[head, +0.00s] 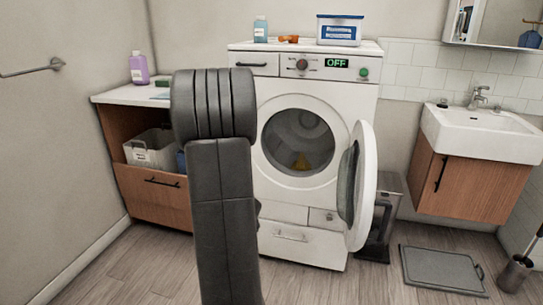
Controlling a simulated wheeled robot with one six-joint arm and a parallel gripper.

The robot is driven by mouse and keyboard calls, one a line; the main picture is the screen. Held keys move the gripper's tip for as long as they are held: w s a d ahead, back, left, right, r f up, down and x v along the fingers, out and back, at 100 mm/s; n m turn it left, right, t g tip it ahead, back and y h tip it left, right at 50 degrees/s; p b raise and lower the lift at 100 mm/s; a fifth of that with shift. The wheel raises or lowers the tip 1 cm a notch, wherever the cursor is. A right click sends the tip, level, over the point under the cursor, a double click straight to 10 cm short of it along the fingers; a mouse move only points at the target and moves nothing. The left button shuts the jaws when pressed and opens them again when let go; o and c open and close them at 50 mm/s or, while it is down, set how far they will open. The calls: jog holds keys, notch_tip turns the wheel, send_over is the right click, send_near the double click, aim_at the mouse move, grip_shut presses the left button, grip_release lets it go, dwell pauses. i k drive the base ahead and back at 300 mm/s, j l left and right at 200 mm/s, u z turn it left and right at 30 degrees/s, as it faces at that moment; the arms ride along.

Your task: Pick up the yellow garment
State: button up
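The machine's round door (365,185) stands swung open to the right, so the drum opening is uncovered. My dark arm rises in front of the machine's left side and hides part of it. My gripper does not show in the head view.
A wooden cabinet (150,193) with a white basket (150,150) stands at left. Bottles and a blue-white box (340,30) sit on top. A grey bin (380,225) stands behind the door. A sink (480,130) and a grey floor scale (440,268) are at right.

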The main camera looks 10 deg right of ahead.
aim_at(301, 164)
jog(key=i+z, duration=0.25)
jog(key=i, duration=0.2)
jog(key=i+z, duration=0.25)
jog(key=i, duration=0.25)
jog(key=i+j+z, duration=0.25)
jog(key=i, duration=0.2)
jog(key=i+z, duration=0.1)
jog(key=i, duration=0.4)
